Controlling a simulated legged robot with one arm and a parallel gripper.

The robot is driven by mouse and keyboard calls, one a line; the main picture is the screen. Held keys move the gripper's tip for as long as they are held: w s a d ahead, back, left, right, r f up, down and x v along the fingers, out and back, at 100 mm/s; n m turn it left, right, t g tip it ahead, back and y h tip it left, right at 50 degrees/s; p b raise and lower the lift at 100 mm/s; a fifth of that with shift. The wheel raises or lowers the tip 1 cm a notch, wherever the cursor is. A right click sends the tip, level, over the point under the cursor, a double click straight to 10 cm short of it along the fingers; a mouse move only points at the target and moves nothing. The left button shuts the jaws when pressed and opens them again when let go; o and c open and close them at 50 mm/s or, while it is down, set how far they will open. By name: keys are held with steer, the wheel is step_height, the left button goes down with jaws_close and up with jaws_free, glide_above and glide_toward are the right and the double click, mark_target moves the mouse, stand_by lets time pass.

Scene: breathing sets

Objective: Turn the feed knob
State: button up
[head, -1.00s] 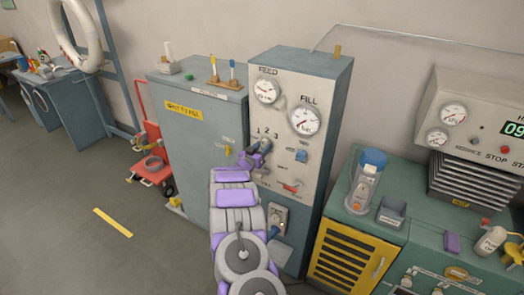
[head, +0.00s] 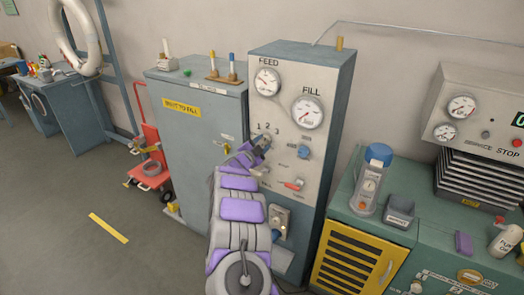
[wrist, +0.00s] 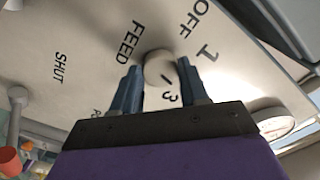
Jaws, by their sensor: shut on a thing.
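The feed knob (wrist: 157,68) is a round, light knob on the grey panel. Labels OFF, 1, 3 and FEED are around it in the wrist view. A short dark mark shows on its face, on the side toward the 3. My gripper (wrist: 160,78) is shut on the knob, with a blue-grey finger on each side. In the head view my gripper (head: 259,146) is at the panel below the numbers 1, 2, 3, and it hides much of the knob.
The FEED gauge (head: 267,82) and FILL gauge (head: 307,113) are above. A blue knob (head: 303,152) and a red-handled switch (head: 293,184) lie right of my gripper. A grey cabinet (head: 200,135) stands left, a green bench (head: 345,222) right.

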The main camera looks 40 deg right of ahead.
steer(key=m+b, duration=0.2)
steer(key=m, duration=0.1)
steer(key=shift+a+f+m+b, duration=0.1)
steer(key=shift+f+m+b, duration=0.2)
steer(key=shift+f, duration=0.05)
steer(key=shift+m+b, duration=0.5)
steer(key=shift+m, duration=0.8)
steer(key=shift+s, duration=0.1)
steer(key=o, duration=0.8)
steer(key=shift+o, duration=1.3)
steer(key=shift+r, duration=0.25)
steer(key=p+v, duration=0.3)
steer(key=v, duration=1.4)
steer(key=shift+a, duration=0.15)
